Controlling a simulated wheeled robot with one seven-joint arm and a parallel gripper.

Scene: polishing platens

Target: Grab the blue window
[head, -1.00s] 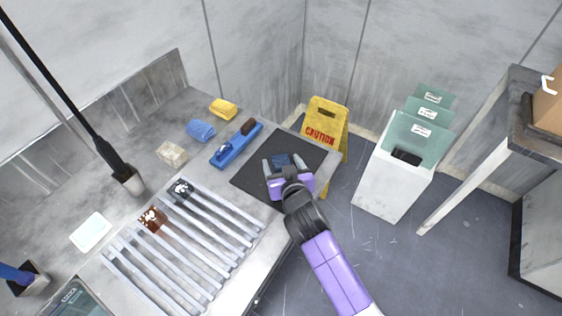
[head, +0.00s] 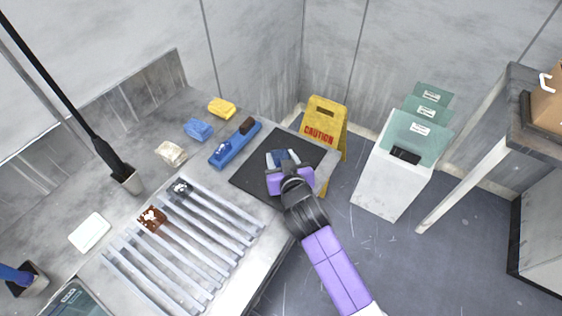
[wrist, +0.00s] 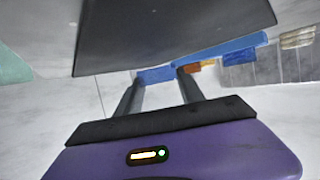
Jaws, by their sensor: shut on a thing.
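The blue window (head: 283,156) is a small dark-blue piece at the black mat on the bench's right end. My gripper (head: 283,158) is shut on it, with one finger on each side. In the wrist view the blue window (wrist: 157,75) shows as a blue strip between the fingertips of my gripper (wrist: 158,80). Most of its face is hidden there. I cannot tell whether it touches the mat.
The black mat (head: 256,181) lies under my gripper. A blue tool (head: 236,146), a blue sponge (head: 199,129) and a yellow sponge (head: 222,107) lie to its left. A slatted rack (head: 187,248) is nearer. A yellow caution sign (head: 324,122) stands beyond the bench edge.

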